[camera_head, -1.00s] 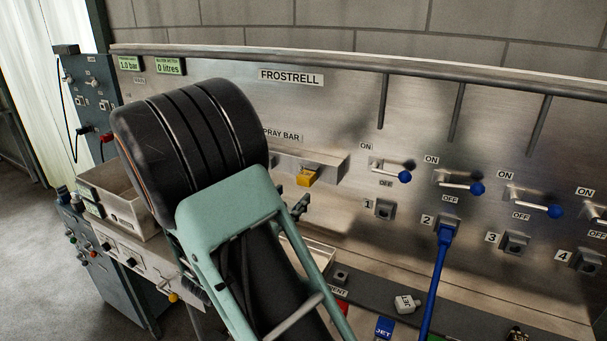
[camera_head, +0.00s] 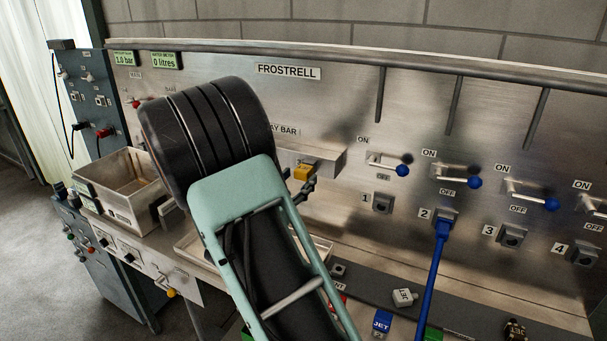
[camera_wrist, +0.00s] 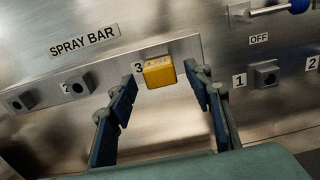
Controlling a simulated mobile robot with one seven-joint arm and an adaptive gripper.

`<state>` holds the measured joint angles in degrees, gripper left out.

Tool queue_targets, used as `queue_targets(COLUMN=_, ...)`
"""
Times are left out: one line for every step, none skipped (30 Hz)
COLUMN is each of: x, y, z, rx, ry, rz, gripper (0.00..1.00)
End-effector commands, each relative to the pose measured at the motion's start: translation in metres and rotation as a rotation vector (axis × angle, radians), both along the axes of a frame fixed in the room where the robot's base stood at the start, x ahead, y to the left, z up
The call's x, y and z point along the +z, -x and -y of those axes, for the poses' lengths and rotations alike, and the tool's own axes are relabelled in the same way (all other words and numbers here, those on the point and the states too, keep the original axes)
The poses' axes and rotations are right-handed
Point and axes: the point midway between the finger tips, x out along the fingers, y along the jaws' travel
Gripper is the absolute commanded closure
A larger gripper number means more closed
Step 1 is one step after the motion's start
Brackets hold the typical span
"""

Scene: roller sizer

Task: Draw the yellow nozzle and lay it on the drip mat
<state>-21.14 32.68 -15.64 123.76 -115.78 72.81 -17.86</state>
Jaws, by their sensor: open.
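The yellow nozzle (camera_head: 302,173) sits in socket 3 of the steel spray bar (camera_head: 328,158). In the wrist view the yellow nozzle (camera_wrist: 159,72) is a blocky piece at the bar's right end. My gripper (camera_wrist: 160,78) is open, with one dark finger to the left and one to the right of the nozzle; contact is not visible. In the head view my gripper (camera_head: 308,185) is mostly hidden behind my arm. I cannot clearly pick out the drip mat; my arm covers part of the bench.
A dark strip (camera_head: 375,286) on the bench carries a grey jet piece (camera_head: 404,297) and a blue jet piece (camera_head: 383,321). A blue hose (camera_head: 433,275) hangs from outlet 2. Blue-knobbed levers (camera_head: 402,171) project right of the bar. An open steel bin (camera_head: 125,206) stands left.

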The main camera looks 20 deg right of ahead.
Motion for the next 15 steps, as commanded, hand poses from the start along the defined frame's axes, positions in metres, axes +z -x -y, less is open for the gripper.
queue_targets(x=-0.001, y=-0.004, z=0.006, rx=-0.003, ry=0.001, rz=0.001, gripper=0.54)
queue_targets(x=-0.001, y=-0.006, z=0.008, rx=-0.002, ry=0.000, rz=0.000, gripper=0.54)
queue_targets(x=-0.001, y=-0.009, z=0.011, rx=0.000, ry=0.000, rz=0.000, gripper=0.54)
queue_targets(x=-0.001, y=-0.010, z=0.013, rx=-0.001, ry=0.000, rz=0.000, gripper=0.54)
queue_targets(x=-0.001, y=-0.012, z=0.016, rx=-0.001, ry=0.000, rz=0.000, gripper=0.54)
queue_targets(x=0.000, y=-0.013, z=0.018, rx=-0.001, ry=0.000, rz=0.000, gripper=0.54)
queue_targets(x=0.000, y=-0.015, z=0.019, rx=-0.001, ry=0.000, rz=0.000, gripper=0.54)
queue_targets(x=0.000, y=-0.016, z=0.020, rx=-0.001, ry=0.000, rz=0.000, gripper=0.54)
queue_targets(x=0.000, y=-0.017, z=0.022, rx=-0.001, ry=0.000, rz=0.000, gripper=0.54)
queue_targets(x=0.000, y=-0.017, z=0.022, rx=0.000, ry=0.000, rz=0.000, gripper=0.54)
queue_targets(x=0.000, y=-0.018, z=0.023, rx=0.000, ry=0.000, rz=0.000, gripper=0.54)
queue_targets(x=0.000, y=-0.018, z=0.023, rx=0.000, ry=0.000, rz=0.000, gripper=0.54)
queue_targets(x=0.001, y=-0.018, z=0.023, rx=0.000, ry=0.000, rz=0.000, gripper=0.54)
queue_targets(x=0.001, y=-0.018, z=0.023, rx=0.001, ry=0.001, rz=-0.001, gripper=0.54)
queue_targets(x=0.001, y=-0.018, z=0.023, rx=0.001, ry=0.001, rz=-0.001, gripper=0.54)
